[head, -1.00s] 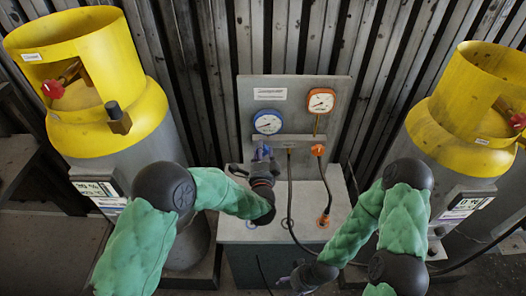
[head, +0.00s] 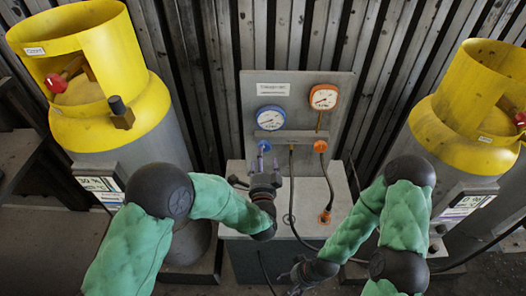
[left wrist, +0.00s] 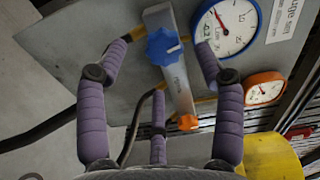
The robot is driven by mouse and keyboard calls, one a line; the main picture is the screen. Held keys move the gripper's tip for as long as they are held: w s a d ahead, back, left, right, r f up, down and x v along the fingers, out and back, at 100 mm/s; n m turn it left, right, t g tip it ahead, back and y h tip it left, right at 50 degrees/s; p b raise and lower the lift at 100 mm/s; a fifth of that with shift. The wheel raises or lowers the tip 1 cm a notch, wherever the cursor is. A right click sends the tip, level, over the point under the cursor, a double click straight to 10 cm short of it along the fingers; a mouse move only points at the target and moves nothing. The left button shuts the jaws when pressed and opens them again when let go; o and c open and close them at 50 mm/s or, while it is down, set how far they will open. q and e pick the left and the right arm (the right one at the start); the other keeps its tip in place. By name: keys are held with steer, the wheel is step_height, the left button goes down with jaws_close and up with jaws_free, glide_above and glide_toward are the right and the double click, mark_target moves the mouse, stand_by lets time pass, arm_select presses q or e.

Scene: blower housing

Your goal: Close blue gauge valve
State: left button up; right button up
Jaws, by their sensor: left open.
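The blue valve knob (left wrist: 163,46) sits on a grey metal bar on the panel in the left wrist view, below and left of the blue-rimmed gauge (left wrist: 226,22). That gauge also shows in the head view (head: 270,118). There my left gripper hides most of the knob. My left gripper (head: 264,150) is open, its purple fingers pointing at the panel just below the blue gauge. In the left wrist view its fingers (left wrist: 162,52) spread on both sides of the knob, with nothing held; contact cannot be told. My right gripper (head: 300,272) is low, before the cabinet, its jaws unclear.
An orange gauge (head: 323,97) and orange valve knob (head: 320,146) are to the right on the panel. A dark hose (head: 291,190) and an orange-ended hose (head: 326,190) hang there. Yellow-topped cylinders stand at left (head: 85,70) and right (head: 470,100).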

arm_select(q)
steer(key=s, duration=0.6)
steer(key=shift+s, duration=0.15)
steer(key=shift+a, duration=0.1)
